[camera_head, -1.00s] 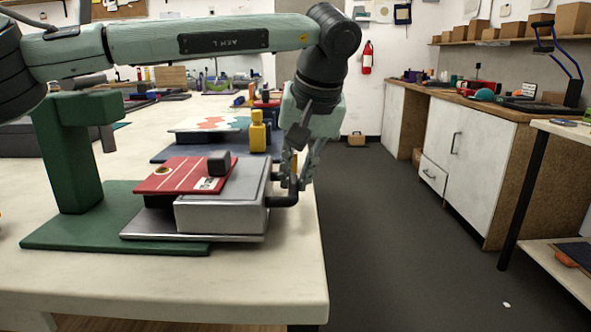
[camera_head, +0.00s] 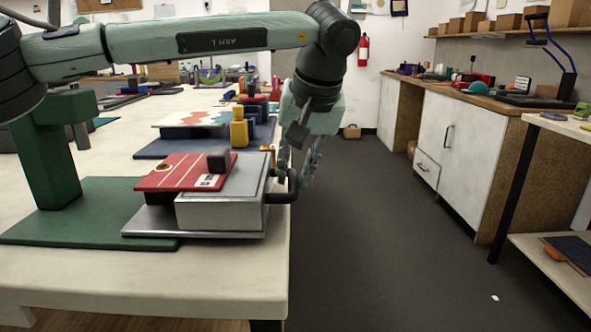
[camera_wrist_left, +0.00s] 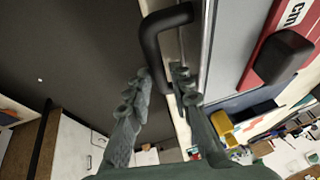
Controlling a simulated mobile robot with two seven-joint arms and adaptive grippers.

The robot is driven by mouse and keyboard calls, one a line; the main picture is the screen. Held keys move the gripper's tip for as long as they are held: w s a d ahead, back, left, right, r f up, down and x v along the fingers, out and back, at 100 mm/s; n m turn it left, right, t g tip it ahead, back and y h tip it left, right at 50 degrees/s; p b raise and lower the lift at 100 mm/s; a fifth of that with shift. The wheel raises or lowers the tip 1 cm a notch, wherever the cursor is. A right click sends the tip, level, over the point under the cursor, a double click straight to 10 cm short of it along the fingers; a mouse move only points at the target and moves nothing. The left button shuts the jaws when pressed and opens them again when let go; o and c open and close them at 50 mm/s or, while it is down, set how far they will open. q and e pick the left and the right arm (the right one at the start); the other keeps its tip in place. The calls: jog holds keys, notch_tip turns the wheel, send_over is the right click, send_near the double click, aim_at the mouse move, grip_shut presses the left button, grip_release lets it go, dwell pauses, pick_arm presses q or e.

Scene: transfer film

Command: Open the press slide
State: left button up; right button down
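The green press (camera_head: 55,150) stands on its green base on the left of the table in the head view. Its silver slide (camera_head: 222,210) sits out to the right of the column, carrying a red plate (camera_head: 180,172) with a black knob. A black loop handle (camera_head: 282,197) is on its right end; it shows large in the left wrist view (camera_wrist_left: 152,40). My left gripper (camera_head: 296,178) is at the handle. Its fingers (camera_wrist_left: 161,72) straddle the bar, with a gap on the outer side. My right gripper is not in view.
The table's right edge (camera_head: 287,250) is close to the handle. The floor (camera_head: 390,240) to the right is clear up to the white cabinets (camera_head: 455,150).

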pick_arm(q)
jog(key=shift+o, duration=1.1)
jog(key=v, duration=1.2)
